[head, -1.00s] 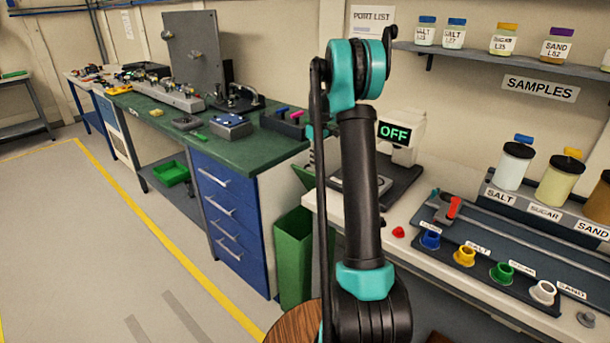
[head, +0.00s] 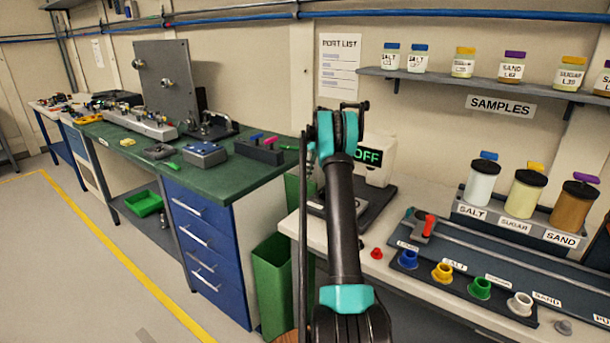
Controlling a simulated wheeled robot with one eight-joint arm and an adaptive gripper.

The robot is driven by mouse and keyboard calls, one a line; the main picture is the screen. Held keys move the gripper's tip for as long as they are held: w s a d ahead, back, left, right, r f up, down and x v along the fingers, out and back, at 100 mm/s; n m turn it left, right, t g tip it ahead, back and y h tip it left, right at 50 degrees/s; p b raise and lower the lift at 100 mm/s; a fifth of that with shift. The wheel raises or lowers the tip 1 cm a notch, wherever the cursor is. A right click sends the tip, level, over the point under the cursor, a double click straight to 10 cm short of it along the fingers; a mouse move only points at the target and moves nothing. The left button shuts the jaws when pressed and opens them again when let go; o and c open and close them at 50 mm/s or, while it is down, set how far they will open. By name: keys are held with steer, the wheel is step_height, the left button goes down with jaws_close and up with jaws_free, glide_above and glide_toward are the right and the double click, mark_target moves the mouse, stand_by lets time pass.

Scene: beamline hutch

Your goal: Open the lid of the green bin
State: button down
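The green bin (head: 271,283) stands on the floor in the gap between the green-topped workbench and the white table. Its top looks open, with the inner wall showing. A green panel (head: 293,188) stands above and behind it, partly covered by my arm. It may be the bin's lid tilted up, but I cannot tell for sure. My arm rises in the middle of the head view and hides the right side of the bin. A small dark part beside the arm, near the panel, may be my gripper. Its fingers are hidden, and I see nothing held.
The workbench (head: 220,180) with blue drawers is left of the bin. The white table (head: 400,275) at right carries a device reading OFF (head: 377,150), coloured cups and sample jars (head: 482,183). A shelf (head: 480,88) is above. The floor at left is clear.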

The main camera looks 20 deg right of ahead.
steer(key=shift+w+d+f, duration=0.1)
steer(key=shift+d+f, duration=0.4)
steer(key=shift+f, duration=0.4)
steer(key=c, duration=1.7)
jaws_free()
steer(key=shift+w+d+f, duration=0.1)
steer(key=shift+w+f, duration=0.1)
steer(key=shift+f, duration=0.15)
steer(key=shift+o, duration=0.4)
steer(key=shift+s+a+r, duration=0.1)
steer(key=shift+a+r, duration=0.1)
steer(key=shift+r, duration=0.05)
steer(key=v, duration=1.2)
